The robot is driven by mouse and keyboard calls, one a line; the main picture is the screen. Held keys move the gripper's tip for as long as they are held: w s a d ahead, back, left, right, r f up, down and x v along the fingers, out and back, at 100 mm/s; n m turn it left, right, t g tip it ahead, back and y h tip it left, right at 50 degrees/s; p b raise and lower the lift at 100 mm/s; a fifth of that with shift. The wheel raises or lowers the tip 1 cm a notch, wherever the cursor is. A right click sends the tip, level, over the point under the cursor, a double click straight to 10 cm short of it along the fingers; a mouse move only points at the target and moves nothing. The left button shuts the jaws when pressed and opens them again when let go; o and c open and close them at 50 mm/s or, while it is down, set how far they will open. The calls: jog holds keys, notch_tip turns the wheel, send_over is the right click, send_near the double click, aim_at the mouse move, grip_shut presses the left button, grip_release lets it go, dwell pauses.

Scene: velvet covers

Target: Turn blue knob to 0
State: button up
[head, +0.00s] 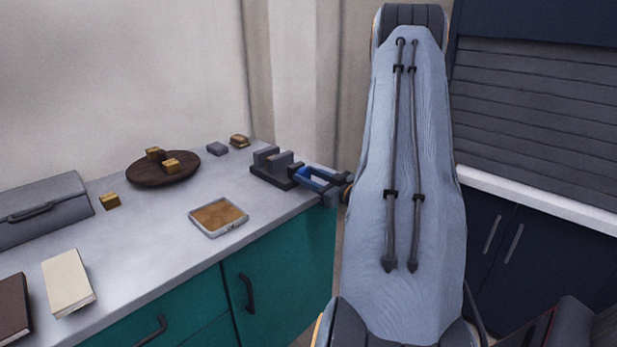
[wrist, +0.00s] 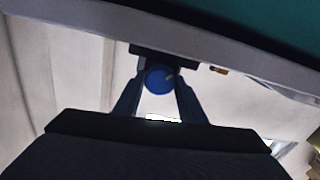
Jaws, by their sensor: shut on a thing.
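The blue knob (wrist: 158,79) sits between the two fingers of my gripper (wrist: 160,85) in the wrist view. It is round, with a small pale mark towards its upper right. In the head view, a bit of blue (head: 304,174) shows at my gripper (head: 306,177), by the dark grey block-like unit (head: 270,168) near the counter's back right corner. My gripper is shut on the knob, reaching it from the right. I cannot read any number or scale around the knob.
The grey counter (head: 150,240) holds a metal tray (head: 191,216), a round wooden board (head: 133,178) with small blocks, a cream book (head: 68,280), a dark book (head: 12,310) and a grey box (head: 40,208). Teal cabinets (head: 290,265) stand below. The counter's front middle is clear.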

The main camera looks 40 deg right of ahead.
jog(key=shift+n, duration=0.3)
jog(key=n+b, duration=0.2)
jog(key=n, duration=0.4)
jog(key=shift+f, duration=0.1)
jog(key=n+b, duration=0.4)
jog(key=n, duration=0.2)
jog(key=shift+n, duration=0.3)
jog(key=n+b, duration=0.2)
jog(key=n, duration=0.1)
jog(key=shift+f+n+b, duration=0.15)
jog(key=shift+n+b, duration=0.15)
jog(key=shift+b, duration=0.1)
jog(key=n+b, duration=0.3)
jog(key=n, duration=0.1)
jog(key=shift+b, duration=0.35)
jog(key=o, duration=1.1)
jog(key=shift+c, duration=0.2)
